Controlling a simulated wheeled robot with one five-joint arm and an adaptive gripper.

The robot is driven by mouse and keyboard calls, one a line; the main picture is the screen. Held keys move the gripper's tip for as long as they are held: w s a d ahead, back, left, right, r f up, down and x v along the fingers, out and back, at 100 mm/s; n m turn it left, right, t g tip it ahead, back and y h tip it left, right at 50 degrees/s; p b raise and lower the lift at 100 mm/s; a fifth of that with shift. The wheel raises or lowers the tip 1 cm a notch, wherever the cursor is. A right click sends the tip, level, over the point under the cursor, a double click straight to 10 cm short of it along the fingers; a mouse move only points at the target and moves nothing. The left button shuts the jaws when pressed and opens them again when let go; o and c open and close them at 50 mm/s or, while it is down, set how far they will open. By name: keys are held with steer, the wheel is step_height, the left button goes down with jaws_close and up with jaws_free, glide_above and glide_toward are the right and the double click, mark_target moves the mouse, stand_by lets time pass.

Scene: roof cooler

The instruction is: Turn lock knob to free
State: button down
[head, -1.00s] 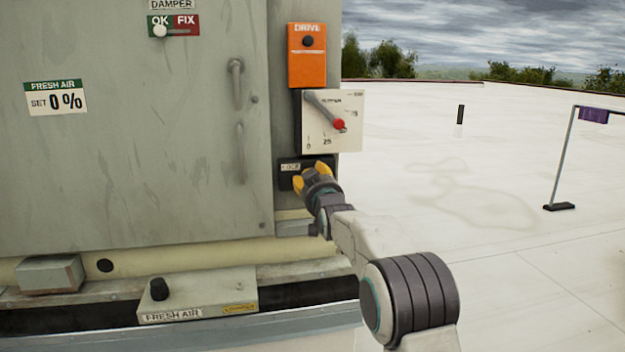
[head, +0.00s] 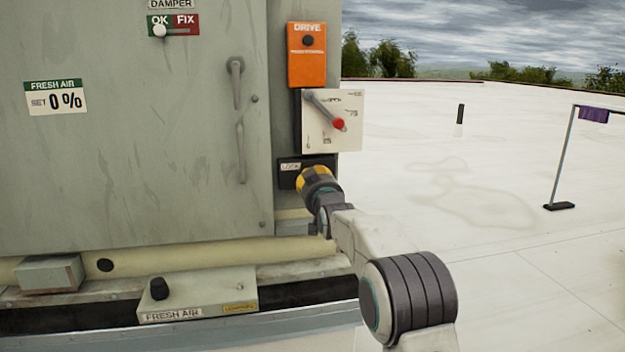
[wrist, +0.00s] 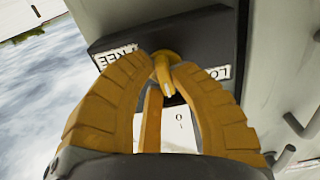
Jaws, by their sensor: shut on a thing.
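The lock plate (head: 288,176) is a dark box with a white LOCK label, low on the right of the cabinet front. My gripper (head: 312,178) is at its right part and covers the knob there. In the wrist view the dark plate (wrist: 205,38) carries an upside-down FREE label at left and a partly covered LOCK label at right. The yellow lock knob (wrist: 163,68) has a bar with a pale tip, pointing down the picture. My gripper's yellow fingers (wrist: 165,80) are shut on the knob from both sides. A finger partly hides the LOCK label.
Above the plate are a white dial panel (head: 346,110) with a red-tipped lever (head: 325,110) and an orange DRIVE box (head: 307,62). A FRESH AIR box (head: 205,293) with a black knob sits below left. Open roof (head: 430,220) lies to the right.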

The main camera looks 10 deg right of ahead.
steer(key=shift+f+m+b, duration=0.1)
steer(key=shift+m+b, duration=0.2)
steer(key=shift+b, duration=0.1)
steer(key=shift+a+m+b, duration=0.15)
steer(key=shift+m+b, duration=0.85)
steer(key=shift+m, duration=3.3)
steer(key=shift+a+m+b, duration=0.15)
steer(key=shift+m+b, duration=0.8)
steer(key=shift+m, duration=3.35)
steer(key=c, duration=1.1)
jaws_free()
steer(key=shift+f, duration=0.15)
